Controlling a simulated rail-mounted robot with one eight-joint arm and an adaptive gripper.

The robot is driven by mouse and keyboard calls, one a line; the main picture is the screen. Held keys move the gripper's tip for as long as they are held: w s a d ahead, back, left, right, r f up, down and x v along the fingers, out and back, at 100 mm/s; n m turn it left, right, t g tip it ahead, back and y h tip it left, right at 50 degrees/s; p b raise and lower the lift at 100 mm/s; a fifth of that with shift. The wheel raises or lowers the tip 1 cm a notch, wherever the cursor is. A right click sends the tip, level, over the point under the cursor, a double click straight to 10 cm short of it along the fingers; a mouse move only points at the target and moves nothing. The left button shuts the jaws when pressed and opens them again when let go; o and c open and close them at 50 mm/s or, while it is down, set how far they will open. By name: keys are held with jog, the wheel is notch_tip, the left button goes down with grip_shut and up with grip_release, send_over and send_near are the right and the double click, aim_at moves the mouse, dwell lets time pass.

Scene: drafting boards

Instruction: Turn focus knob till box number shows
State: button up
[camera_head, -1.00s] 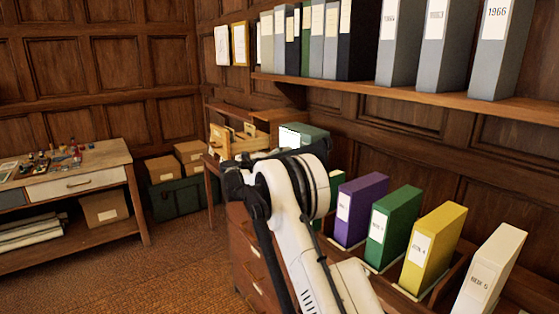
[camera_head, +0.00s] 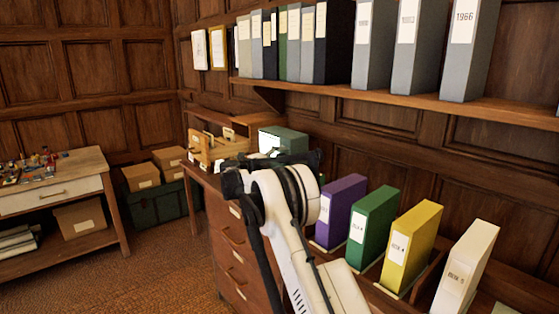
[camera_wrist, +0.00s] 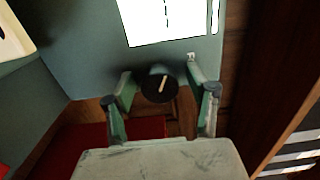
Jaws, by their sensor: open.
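In the wrist view, a round black focus knob (camera_wrist: 159,86) with a pale pointer line, slightly tilted, is on a grey-green reader (camera_wrist: 85,62). The reader's bright white screen (camera_wrist: 168,22) is partly in view at the top; a short dark vertical line shows on it, but I can read no number. My gripper (camera_wrist: 162,97) is open, with one finger on each side of the knob. Contact cannot be told. In the head view, the reader (camera_head: 284,138) stands on the cabinet, and my arm hides the knob and gripper.
A wooden box with folders (camera_head: 204,150) stands left of the reader. Purple (camera_head: 341,208), green (camera_head: 373,225), yellow (camera_head: 411,245) and cream (camera_head: 466,265) binders stand upright to the right. A shelf of binders (camera_head: 395,100) runs above. A side table (camera_head: 55,183) is at left.

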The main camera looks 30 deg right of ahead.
jog(key=n+b, duration=0.1)
jog(key=n, duration=0.2)
jog(key=shift+f, duration=0.1)
jog(key=n+b, duration=0.1)
jog(key=n, duration=0.2)
jog(key=n+b, duration=0.1)
jog(key=n, duration=0.5)
